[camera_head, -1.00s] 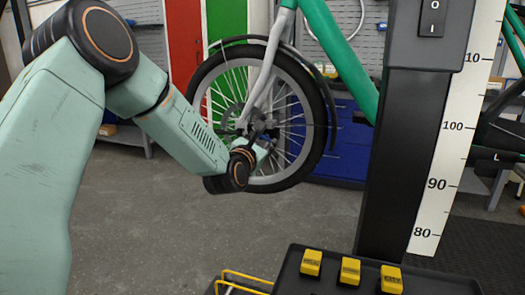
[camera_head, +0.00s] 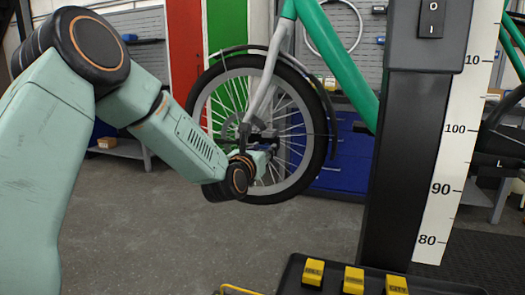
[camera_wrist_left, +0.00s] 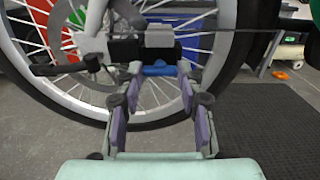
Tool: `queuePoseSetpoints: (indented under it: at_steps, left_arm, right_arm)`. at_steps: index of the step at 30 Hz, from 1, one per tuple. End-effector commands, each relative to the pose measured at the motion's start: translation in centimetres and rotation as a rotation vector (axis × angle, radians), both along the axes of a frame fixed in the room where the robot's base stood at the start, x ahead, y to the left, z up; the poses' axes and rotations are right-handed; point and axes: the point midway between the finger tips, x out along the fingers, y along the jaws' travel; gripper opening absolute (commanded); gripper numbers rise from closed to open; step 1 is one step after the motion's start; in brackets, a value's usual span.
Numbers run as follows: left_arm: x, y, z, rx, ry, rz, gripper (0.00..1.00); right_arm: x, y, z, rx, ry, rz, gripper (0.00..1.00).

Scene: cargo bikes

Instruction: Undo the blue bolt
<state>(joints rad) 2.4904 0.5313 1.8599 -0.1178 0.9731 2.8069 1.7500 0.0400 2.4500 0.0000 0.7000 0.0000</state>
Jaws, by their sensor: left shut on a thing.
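The blue bolt (camera_wrist_left: 158,70) shows in the left wrist view at the wheel's hub, below a grey and black axle block (camera_wrist_left: 158,37). My left gripper (camera_wrist_left: 160,74) reaches up to it with a fingertip on each side, shut on the bolt. In the head view my left arm comes in from the left and its gripper (camera_head: 262,158) is at the hub of the bike's front wheel (camera_head: 318,125), partly hidden by my wrist. The bolt is hard to make out there. My right gripper is not in view.
The green bike frame (camera_head: 340,60) rises above the wheel. A black post (camera_head: 395,160) with a height scale (camera_head: 440,190) stands right. A dark tray (camera_head: 300,270) with yellow blocks (camera_head: 354,280) is in front.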

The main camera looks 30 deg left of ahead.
Motion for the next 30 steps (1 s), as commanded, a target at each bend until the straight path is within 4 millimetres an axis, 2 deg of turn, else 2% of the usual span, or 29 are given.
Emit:
queuePoseSetpoints:
  at_steps: [7, 8, 15, 25, 30]
  left_arm:
    - [0.0, 0.0, -0.1, -0.002, 0.001, 0.000, 0.06]
    - [0.0, 0.0, -0.1, -0.002, 0.001, 0.000, 0.40]
    - [0.0, 0.0, -0.1, -0.001, 0.001, 0.000, 0.60]
    - [-0.1, 0.0, 0.0, 0.000, 0.000, 0.000, 0.60]
    - [-1.6, -0.4, 0.0, -0.003, 0.000, 0.000, 0.60]
  right_arm:
    - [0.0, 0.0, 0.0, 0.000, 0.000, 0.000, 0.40]
    - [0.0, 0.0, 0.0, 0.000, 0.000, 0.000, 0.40]
    - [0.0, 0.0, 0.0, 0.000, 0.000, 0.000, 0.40]
    - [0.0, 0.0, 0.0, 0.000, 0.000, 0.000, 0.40]
    - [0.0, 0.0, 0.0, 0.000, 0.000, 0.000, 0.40]
